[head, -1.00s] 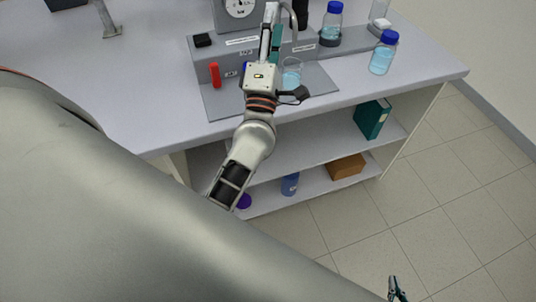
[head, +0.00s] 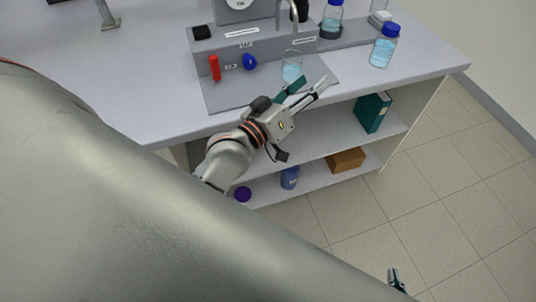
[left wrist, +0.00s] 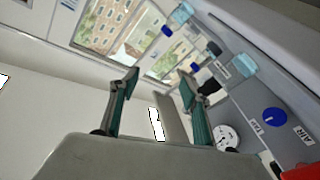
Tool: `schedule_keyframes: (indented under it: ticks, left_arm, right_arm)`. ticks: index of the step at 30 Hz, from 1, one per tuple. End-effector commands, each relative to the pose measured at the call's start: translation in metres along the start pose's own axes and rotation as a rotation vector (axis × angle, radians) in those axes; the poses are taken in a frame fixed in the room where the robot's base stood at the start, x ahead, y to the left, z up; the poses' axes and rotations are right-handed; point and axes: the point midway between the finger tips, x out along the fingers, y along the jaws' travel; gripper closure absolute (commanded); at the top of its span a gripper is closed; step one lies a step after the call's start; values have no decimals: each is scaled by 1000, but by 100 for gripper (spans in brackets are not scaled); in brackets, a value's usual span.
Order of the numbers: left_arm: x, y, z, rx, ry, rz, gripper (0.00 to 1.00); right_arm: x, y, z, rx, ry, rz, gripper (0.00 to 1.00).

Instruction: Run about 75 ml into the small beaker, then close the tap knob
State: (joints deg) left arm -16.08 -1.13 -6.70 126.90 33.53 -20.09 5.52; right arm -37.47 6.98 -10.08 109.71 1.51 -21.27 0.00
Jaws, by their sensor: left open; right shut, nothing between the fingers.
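The small beaker (head: 292,70) stands upright under the spout (head: 292,14) and holds pale blue liquid. I cannot read its level. The blue tap knob (head: 249,62) is on the rig's front face, left of the beaker, and nothing touches it. It also shows in the left wrist view (left wrist: 275,117). My left gripper (head: 315,85) is open and empty, in front of the beaker and slightly right, apart from it. Its open fingers show in the left wrist view (left wrist: 160,75). My right gripper (head: 397,282) is shut and empty at the bottom right, away from the bench.
A red handle (head: 214,68) labelled AIR stands left of the knob. A blue-capped bottle (head: 383,47) and another in a holder (head: 331,20) stand to the right. A dial gauge (left wrist: 228,137) is on the rig.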

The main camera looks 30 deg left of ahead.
Motion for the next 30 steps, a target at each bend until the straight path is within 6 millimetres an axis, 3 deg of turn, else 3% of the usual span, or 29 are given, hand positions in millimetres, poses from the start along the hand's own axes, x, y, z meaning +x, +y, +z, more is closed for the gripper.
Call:
schedule_keyframes:
  ticks: [12,30]
  left_arm:
    - [-33,-29,62,270,-242,-75,53]
    - [-97,-86,130,580,-545,-178,53]
  right_arm:
    - [0,0,0,0,0,0,100]
    - [-1,0,-1,0,0,0,100]
